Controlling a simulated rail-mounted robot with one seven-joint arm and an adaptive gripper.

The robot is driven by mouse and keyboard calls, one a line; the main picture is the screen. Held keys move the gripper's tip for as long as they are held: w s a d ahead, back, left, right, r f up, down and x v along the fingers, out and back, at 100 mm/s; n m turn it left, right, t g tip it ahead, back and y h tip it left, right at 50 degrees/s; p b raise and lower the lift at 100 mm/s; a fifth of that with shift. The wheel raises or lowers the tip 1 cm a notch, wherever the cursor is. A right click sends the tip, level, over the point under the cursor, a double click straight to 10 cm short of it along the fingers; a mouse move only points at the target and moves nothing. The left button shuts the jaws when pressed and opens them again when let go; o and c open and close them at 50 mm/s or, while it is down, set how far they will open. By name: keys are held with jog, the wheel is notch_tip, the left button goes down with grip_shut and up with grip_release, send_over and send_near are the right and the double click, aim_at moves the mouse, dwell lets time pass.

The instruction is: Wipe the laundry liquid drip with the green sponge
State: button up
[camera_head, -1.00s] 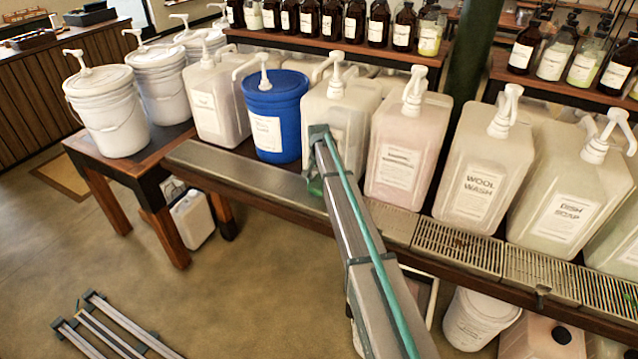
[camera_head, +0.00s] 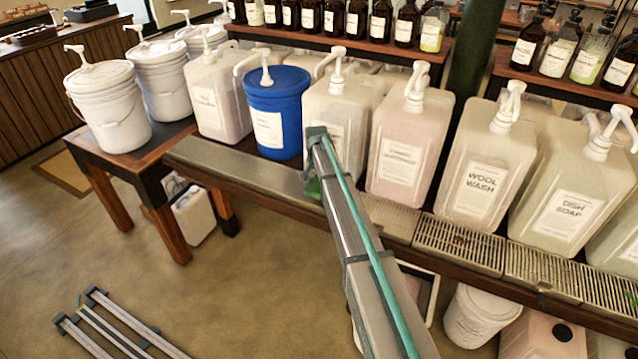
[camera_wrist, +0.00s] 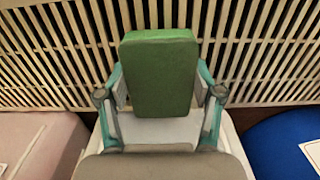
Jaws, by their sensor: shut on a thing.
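The green sponge (camera_wrist: 160,74) shows in the wrist view, upright between the two fingers of my gripper (camera_wrist: 161,97), which is shut on it. In the head view, only a bit of the sponge (camera_head: 313,187) shows beside my arm, low over the metal drip tray (camera_head: 235,165), in front of the pale container between the blue bucket and the pink container. I cannot tell whether the sponge touches the tray. The wrist view shows slats (camera_wrist: 265,50) behind the sponge. I cannot make out a laundry liquid drip in either view; my arm and the sponge cover part of the tray.
A blue pump bucket (camera_head: 277,110) stands left of my arm and a pink container (camera_head: 405,155) right of it. A wool wash container (camera_head: 482,165) and a dish soap container (camera_head: 565,205) stand farther right. White buckets (camera_head: 108,105) stand at left.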

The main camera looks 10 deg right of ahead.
aim_at(311, 199)
jog(key=shift+s+a+f, duration=0.1)
jog(key=shift+s+a, duration=0.6)
jog(key=shift+s, duration=0.3)
jog(key=shift+s+a+f, duration=0.1)
jog(key=shift+s+a, duration=0.55)
jog(key=shift+s, duration=0.3)
jog(key=shift+s+a+r, duration=0.1)
jog(key=shift+r, duration=0.05)
jog(key=shift+w+d, duration=0.5)
jog(key=shift+w, duration=0.3)
jog(key=shift+w+d, duration=0.5)
jog(key=shift+w, duration=0.25)
jog(key=shift+w+d, duration=0.7)
jog(key=shift+w, duration=0.2)
jog(key=shift+w+d, duration=0.65)
jog(key=shift+w, duration=0.25)
jog(key=shift+r+p, duration=1.2)
jog(key=shift+r, duration=1.75)
jog(key=shift+r+p, duration=0.55)
jog(key=shift+r, duration=0.95)
